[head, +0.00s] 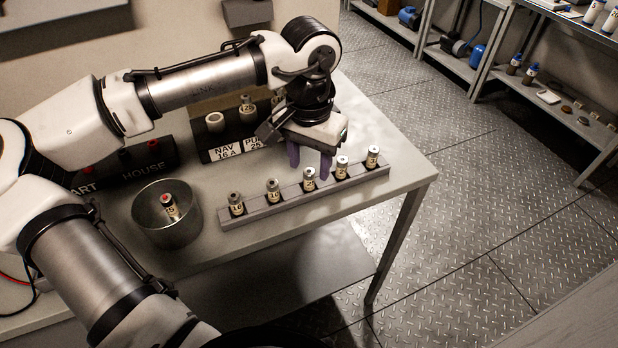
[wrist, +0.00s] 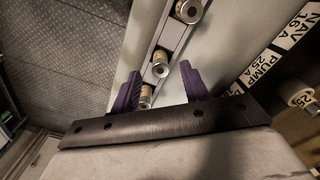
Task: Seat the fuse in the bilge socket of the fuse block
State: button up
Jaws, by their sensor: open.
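Several pale cylindrical fuses with metal caps stand in a grey rack (head: 255,214) on the table. My gripper (head: 310,162) is open above the rack's middle, purple fingers pointing down. In the wrist view a fuse (wrist: 146,96) lies between the spread fingers (wrist: 160,88), closer to the left one; I cannot tell whether it touches. A dark fuse block (head: 205,149) behind the rack has labels reading NAV 16 A and PUMP 25 A. A round socket (head: 215,122) sits above the NAV label. The word bilge is not readable, and my gripper partly hides the block.
The table's right edge (head: 420,190) is just past the rack. Shelves (head: 560,115) stand across the floor.

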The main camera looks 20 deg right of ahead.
aim_at(309, 171)
jog(key=shift+f, duration=1.5)
jog(key=shift+c, duration=0.5)
grip_shut()
